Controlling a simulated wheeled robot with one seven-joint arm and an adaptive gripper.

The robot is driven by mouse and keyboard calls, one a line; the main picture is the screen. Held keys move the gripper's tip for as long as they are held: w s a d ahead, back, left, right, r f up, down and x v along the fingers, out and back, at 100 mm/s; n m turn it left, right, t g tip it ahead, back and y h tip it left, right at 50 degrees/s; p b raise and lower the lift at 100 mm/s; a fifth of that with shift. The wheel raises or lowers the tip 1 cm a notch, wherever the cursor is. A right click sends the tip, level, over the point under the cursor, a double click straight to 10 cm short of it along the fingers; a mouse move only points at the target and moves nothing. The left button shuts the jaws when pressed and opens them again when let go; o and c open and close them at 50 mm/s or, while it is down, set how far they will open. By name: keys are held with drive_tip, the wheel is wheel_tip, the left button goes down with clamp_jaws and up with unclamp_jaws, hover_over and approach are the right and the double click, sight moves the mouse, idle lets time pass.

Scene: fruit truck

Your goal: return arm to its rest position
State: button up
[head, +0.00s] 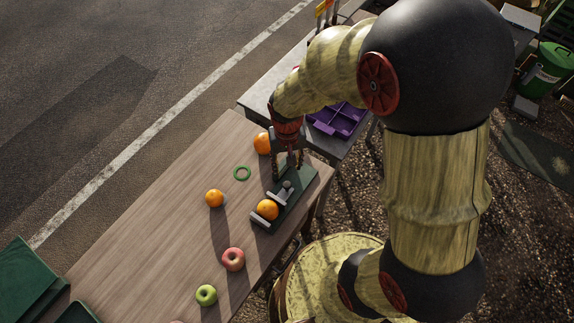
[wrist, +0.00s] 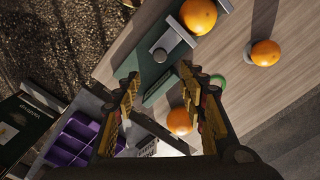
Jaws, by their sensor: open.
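My gripper (head: 288,172) hangs over the table's far right end, above a green-based device with grey plates (head: 298,196). In the wrist view, my gripper (wrist: 160,75) has its two fingers spread apart, with nothing between the tips. An orange (head: 267,210) rests at the near end of the device, by a grey plate; this orange (wrist: 198,14) shows at the top of the wrist view. My arm reaches from the right, bent over the table.
A purple tray (head: 345,122) sits on a grey table behind. Green crates (head: 25,280) stand at lower left.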

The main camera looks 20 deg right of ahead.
drive_tip(key=shift+s, duration=0.1)
idle(0.3)
drive_tip(key=s+d+r+n+t+b, duration=0.1)
drive_tip(key=s+r+t+b, duration=0.1)
drive_tip(key=s+r, duration=0.4)
drive_tip(key=s+d+r+t+b, duration=0.2)
drive_tip(key=s+r, duration=0.4)
drive_tip(key=r, duration=0.8)
drive_tip(key=shift+d+n+t+b, duration=0.2)
drive_tip(key=shift+n+t+b, duration=0.2)
drive_tip(key=shift+t+b, duration=0.55)
